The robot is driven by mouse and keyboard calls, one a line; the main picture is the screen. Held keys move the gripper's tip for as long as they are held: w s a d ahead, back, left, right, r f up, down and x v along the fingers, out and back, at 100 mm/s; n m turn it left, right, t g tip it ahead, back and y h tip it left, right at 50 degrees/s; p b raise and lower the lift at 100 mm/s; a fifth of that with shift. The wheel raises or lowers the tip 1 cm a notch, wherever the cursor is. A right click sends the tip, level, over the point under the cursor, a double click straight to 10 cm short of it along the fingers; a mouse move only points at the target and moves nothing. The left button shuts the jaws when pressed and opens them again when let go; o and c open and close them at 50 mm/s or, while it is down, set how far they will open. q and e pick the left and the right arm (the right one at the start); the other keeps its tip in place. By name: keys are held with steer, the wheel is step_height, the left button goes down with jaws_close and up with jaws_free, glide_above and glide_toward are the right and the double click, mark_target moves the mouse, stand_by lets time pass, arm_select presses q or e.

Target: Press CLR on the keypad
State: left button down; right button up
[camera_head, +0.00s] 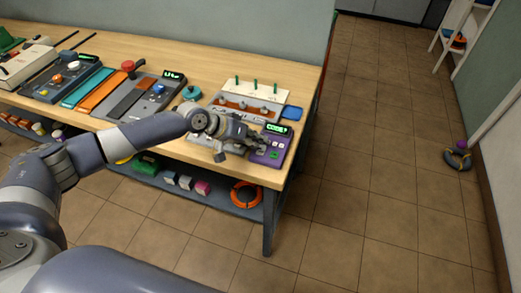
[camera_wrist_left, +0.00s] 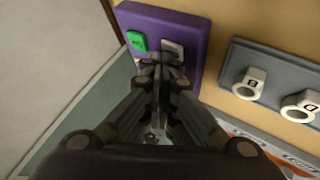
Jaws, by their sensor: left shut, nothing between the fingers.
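The purple keypad (camera_head: 272,153) sits at the right end of the workbench, with a lit green display (camera_head: 277,128) reading "CODE". In the left wrist view the purple keypad (camera_wrist_left: 192,30) shows a green key (camera_wrist_left: 137,41) and a pale grey key (camera_wrist_left: 173,47); the label on the green key is too small to read surely. My left gripper (camera_head: 261,143) is shut and empty, with its fingertips over the keypad. In the left wrist view its fingertips (camera_wrist_left: 163,62) are at the near side of the grey key and hide part of the keypad. I cannot tell whether they touch it.
A grey panel (camera_wrist_left: 270,70) with white lettered rings lies beside the keypad. A board with green pegs (camera_head: 255,88) stands behind on the wooden workbench (camera_head: 208,61). Other consoles fill the bench's left. An orange ring (camera_head: 246,194) lies on the lower shelf. The floor at right is mostly clear.

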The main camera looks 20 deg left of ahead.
arm_select(q)
steer(key=shift+r+p, duration=0.75)
steer(key=shift+r, duration=0.05)
step_height(320, 180, up, 5)
steer(key=p, duration=0.4)
stand_by(0.6)
